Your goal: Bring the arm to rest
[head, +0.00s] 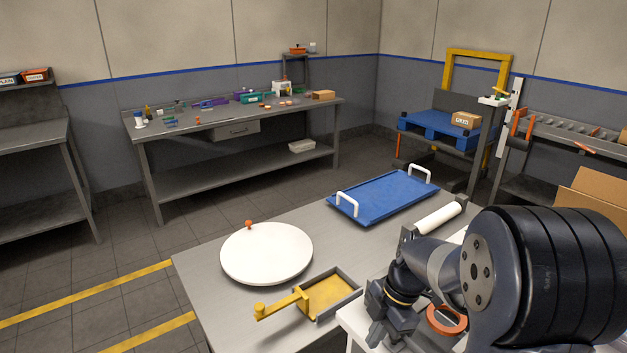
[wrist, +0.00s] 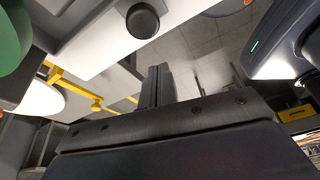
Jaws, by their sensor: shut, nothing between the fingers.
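My arm comes in from the right of the head view, its large black joint nearest the camera. It is folded low over the near right part of the steel table (head: 205,292). My gripper (head: 377,330) points downward there, beside a white surface and right of the yellow-bottomed tray. In the wrist view my gripper's dark fingers (wrist: 157,85) are together with nothing between them. An orange ring (head: 447,320) shows just right of my gripper in the head view, partly hidden by my arm.
On the table stand a white round disc (head: 266,254), a grey tray with a yellow bottom and handle (head: 333,294), and a blue tray with white handles (head: 381,194). A white roller (head: 438,219) lies near my arm. A workbench (head: 240,118) stands behind, across open floor.

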